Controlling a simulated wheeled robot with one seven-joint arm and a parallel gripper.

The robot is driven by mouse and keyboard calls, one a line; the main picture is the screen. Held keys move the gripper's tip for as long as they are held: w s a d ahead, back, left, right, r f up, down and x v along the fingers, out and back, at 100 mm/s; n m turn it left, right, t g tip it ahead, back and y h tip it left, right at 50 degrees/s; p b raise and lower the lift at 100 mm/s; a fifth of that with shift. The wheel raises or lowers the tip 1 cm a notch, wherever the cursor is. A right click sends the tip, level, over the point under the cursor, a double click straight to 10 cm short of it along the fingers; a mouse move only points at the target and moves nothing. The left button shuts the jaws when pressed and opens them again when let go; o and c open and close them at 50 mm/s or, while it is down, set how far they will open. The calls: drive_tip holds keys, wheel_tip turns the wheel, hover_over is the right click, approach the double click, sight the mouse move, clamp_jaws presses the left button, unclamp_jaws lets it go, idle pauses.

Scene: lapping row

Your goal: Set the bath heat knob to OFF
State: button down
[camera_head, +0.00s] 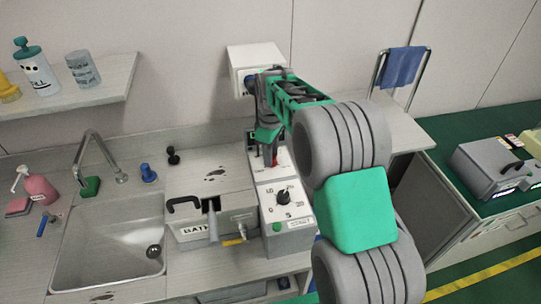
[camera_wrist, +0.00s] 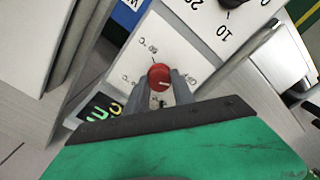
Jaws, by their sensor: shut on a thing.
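A red round knob (camera_wrist: 159,76) with a short white line shows in the wrist view on a white panel (camera_wrist: 190,45) with °C marks around it. The line points toward the right of the picture. My gripper (camera_wrist: 158,84) has one finger on each side of the knob and is shut on it. In the head view my gripper (camera_head: 271,155) reaches down to the back of the white control box (camera_head: 268,184), where a bit of red (camera_head: 282,158) shows. The box stands beside the bath (camera_head: 195,232). Part of the panel's lettering is hidden behind the fingers.
A black knob (camera_head: 283,196) with a numbered dial sits nearer on the same box. A lit display (camera_wrist: 100,108) is close to my left finger. A sink (camera_head: 110,245) is at left. A white wall box (camera_head: 255,62) stands behind my arm.

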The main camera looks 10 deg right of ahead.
drive_tip(key=shift+n, duration=0.5)
drive_tip(key=c, duration=1.1)
unclamp_jaws()
wheel_tip(320, 180, up, 8)
drive_tip(key=shift+f+b, duration=0.1)
drive_tip(key=shift+b, duration=0.65)
drive_tip(key=s+m+t, duration=0.1)
drive_tip(key=s+m, duration=0.2)
drive_tip(key=s, duration=0.4)
drive_tip(key=s+m+t, duration=0.1)
drive_tip(key=s+m, duration=0.3)
drive_tip(key=s, duration=0.4)
drive_tip(key=s+f+m+t, duration=0.1)
drive_tip(key=s+m, duration=0.3)
drive_tip(key=s, duration=0.4)
drive_tip(key=shift+a+t, duration=0.1)
drive_tip(key=shift+t, duration=0.4)
